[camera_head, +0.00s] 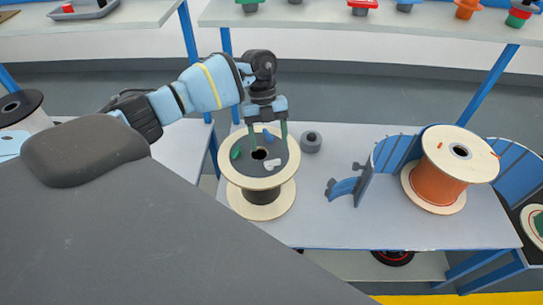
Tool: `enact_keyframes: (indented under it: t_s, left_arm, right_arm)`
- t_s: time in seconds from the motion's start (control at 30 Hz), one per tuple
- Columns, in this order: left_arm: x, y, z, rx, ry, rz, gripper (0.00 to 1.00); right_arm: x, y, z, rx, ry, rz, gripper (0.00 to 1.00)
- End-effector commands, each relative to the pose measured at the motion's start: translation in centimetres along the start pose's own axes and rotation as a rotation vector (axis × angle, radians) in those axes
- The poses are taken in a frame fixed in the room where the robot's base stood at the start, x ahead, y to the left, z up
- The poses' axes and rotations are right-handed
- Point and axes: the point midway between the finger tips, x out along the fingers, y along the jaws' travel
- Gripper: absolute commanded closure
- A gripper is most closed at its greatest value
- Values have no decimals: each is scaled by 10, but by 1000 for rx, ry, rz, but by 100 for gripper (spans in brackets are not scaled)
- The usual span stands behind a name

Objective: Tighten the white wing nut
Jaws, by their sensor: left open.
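My left gripper (269,141) points down above the spool. Its two fingers are spread apart around the far part of the disc, near the blue wing nut. It holds nothing that I can see. The white wing nut is clear of the fingers. My right gripper is out of view.
A grey cylindrical part (311,142) stands right of the spool. Further right are blue curved guards (396,154) and an orange cable spool (438,180). Bare table (320,225) lies between the spools. A shelf (330,22) with coloured parts runs along the back.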

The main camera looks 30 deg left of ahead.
Motion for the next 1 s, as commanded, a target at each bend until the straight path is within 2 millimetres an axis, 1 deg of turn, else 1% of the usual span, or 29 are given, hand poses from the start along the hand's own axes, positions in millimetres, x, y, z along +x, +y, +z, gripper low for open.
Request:
enact_keyframes:
  t_s: [0.03, 0.2, 0.33, 0.5, 0.77, 1.0]
  left_arm:
    - [8, 0, -1, 1, 1, 1, 35]
    - [34, 0, -1, 2, 1, 1, 35]
    - [48, 0, -1, 1, 1, 0, 35]
    - [57, 0, 0, 1, -1, -1, 35]
    - [58, 0, 0, 2, 0, -1, 35]
    - [58, 0, 0, 2, 0, -2, 67]
  right_arm:
    - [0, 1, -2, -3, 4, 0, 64]
    - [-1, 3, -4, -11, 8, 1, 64]
    - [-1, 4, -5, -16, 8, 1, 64]
    - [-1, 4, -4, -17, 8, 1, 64]
    - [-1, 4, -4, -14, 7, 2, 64]
    - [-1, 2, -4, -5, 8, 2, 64]
